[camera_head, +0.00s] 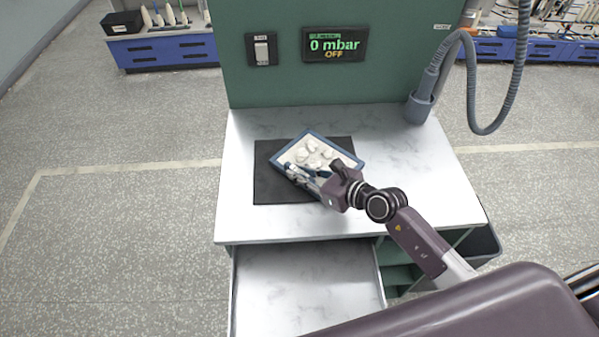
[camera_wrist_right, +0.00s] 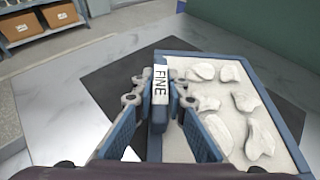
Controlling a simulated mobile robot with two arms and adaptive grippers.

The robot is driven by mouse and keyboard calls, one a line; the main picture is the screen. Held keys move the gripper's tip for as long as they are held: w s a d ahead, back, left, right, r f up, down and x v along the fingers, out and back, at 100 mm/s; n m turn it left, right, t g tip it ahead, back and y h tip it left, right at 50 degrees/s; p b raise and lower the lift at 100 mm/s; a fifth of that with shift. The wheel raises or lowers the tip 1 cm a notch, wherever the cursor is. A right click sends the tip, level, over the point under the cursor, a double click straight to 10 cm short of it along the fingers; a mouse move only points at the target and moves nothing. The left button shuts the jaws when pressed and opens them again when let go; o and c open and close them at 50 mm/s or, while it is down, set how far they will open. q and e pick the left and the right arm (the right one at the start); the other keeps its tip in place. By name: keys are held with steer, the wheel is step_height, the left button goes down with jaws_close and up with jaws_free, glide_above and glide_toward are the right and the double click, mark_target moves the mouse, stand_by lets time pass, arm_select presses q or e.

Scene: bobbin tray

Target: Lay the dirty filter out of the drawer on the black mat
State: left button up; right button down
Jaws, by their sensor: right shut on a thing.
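The dirty filter (camera_head: 318,147) is a flat blue-framed panel with a pale face and several whitish flakes on it. My right gripper (camera_head: 300,174) is shut on its near-left frame edge. In the right wrist view the fingers (camera_wrist_right: 159,100) pinch the frame at a white tag reading "FINE", and the filter (camera_wrist_right: 225,128) extends to the right. The filter is over the black mat (camera_head: 268,190), turned at an angle, with its far and right corners past the mat's edges. I cannot tell whether it touches the mat. The drawer (camera_head: 300,285) is open below and its visible floor is bare. My left gripper is not in view.
The pale worktop (camera_head: 420,180) is clear around the mat. A green panel (camera_head: 285,85) behind carries a switch (camera_head: 262,49) and a display (camera_head: 334,44) reading "0 mbar OFF". A grey hose (camera_head: 474,105) hangs at the right, its nozzle at the back-right corner.

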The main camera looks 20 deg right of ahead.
steer(key=c, duration=1.9)
jaws_free()
steer(key=shift+f, duration=0.1)
steer(key=shift+c, duration=0.2)
steer(key=shift+s+d+r, duration=0.1)
steer(key=shift+s+r, duration=0.05)
steer(key=shift+r, duration=0.05)
steer(key=b+v, duration=0.1)
steer(key=v, duration=0.9)
steer(key=shift+s+d+f+b, duration=0.1)
steer(key=shift+s+d+b, duration=0.1)
steer(key=shift+b, duration=0.1)
steer(key=shift+s+d+r, duration=0.25)
steer(key=shift+s+r, duration=0.15)
steer(key=shift+s, duration=0.05)
steer(key=shift+f, duration=0.1)
